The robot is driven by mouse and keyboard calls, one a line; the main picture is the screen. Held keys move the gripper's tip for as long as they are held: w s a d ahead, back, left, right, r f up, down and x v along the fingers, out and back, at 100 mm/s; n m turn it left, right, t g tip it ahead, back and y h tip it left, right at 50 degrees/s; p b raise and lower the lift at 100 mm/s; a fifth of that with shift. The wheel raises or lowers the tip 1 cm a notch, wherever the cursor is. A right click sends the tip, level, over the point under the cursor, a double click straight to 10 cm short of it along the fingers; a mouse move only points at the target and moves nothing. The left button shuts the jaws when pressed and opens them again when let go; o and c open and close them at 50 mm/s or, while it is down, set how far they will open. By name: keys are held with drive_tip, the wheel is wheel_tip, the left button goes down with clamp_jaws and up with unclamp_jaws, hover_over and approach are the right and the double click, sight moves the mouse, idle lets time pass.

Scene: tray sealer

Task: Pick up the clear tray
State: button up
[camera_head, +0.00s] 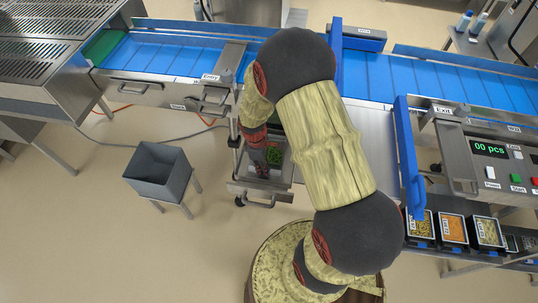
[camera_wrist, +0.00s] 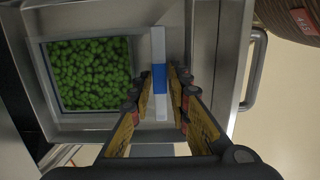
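A clear-rimmed tray (camera_wrist: 136,112) filled with green peas sits in a metal holder, left of my gripper in the wrist view. In the head view the green contents (camera_head: 274,156) show partly, beside and behind my arm. My gripper (camera_wrist: 160,78) points down over the right side of the holder, its two fingers apart. A narrow white strip with a blue middle (camera_wrist: 159,102) runs between the fingers in the wrist view. I cannot tell whether the fingers touch it. In the head view my gripper (camera_head: 262,170) is small and partly hidden.
A metal frame with a handle (camera_wrist: 254,70) lies to the right in the wrist view. In the head view a blue conveyor (camera_head: 160,58) runs behind, a grey bin (camera_head: 160,172) stands left, and filled containers (camera_head: 453,229) stand right. Floor at front left is clear.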

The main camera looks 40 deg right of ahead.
drive_tip(key=shift+f, duration=0.25)
drive_tip(key=shift+c, duration=1.1)
clamp_jaws()
drive_tip(key=shift+r, duration=0.15)
